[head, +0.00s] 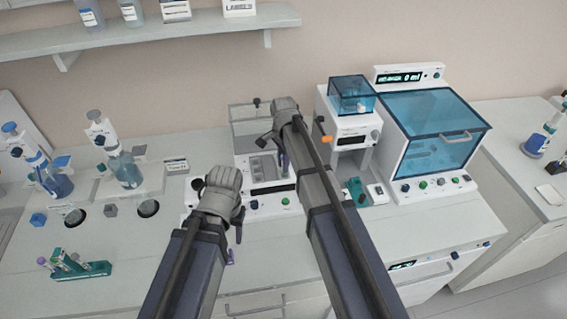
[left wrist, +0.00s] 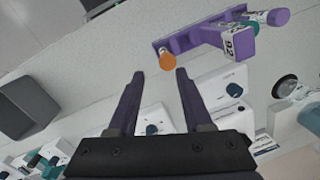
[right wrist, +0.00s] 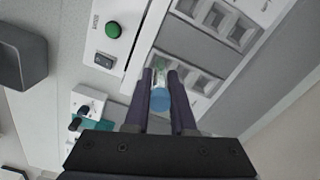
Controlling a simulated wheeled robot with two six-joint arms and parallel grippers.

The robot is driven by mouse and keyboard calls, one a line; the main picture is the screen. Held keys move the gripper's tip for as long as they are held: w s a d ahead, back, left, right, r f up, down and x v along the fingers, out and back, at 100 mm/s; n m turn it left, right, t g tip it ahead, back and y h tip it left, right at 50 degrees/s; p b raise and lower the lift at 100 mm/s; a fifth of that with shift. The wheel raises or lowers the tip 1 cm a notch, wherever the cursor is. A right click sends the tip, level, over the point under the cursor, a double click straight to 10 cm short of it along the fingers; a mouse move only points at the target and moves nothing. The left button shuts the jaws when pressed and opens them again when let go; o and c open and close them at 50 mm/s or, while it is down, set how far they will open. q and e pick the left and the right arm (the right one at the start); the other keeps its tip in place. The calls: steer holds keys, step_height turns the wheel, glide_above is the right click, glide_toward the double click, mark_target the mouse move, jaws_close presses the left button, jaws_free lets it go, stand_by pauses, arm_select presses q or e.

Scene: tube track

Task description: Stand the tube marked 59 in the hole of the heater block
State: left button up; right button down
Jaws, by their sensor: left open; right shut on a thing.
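My right gripper (head: 283,152) is shut on a tube (right wrist: 160,101) with a blue cap, also between the fingers in the right wrist view (right wrist: 161,72). No number on it can be read. The tube is over or beside the grey heater block (head: 262,166), whose square holes show in the right wrist view (right wrist: 202,50). Whether its lower end is inside a hole is hidden. My left gripper (head: 238,232) is open and empty in front of the heater. In the left wrist view its fingers (left wrist: 158,75) point toward a purple rack (left wrist: 200,37) with several capped tubes.
A green rack (head: 82,270) with tubes stands at the front left. A machine with a blue lid (head: 432,120) is right of the heater. The bench front between the green rack and my left arm is clear.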

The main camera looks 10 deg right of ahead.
steer(key=c, duration=1)
jaws_free()
steer(key=shift+c, duration=0.2)
steer(key=o, duration=0.4)
steer(key=shift+c, duration=0.2)
step_height(320, 180, up, 8)
steer(key=p, duration=0.8)
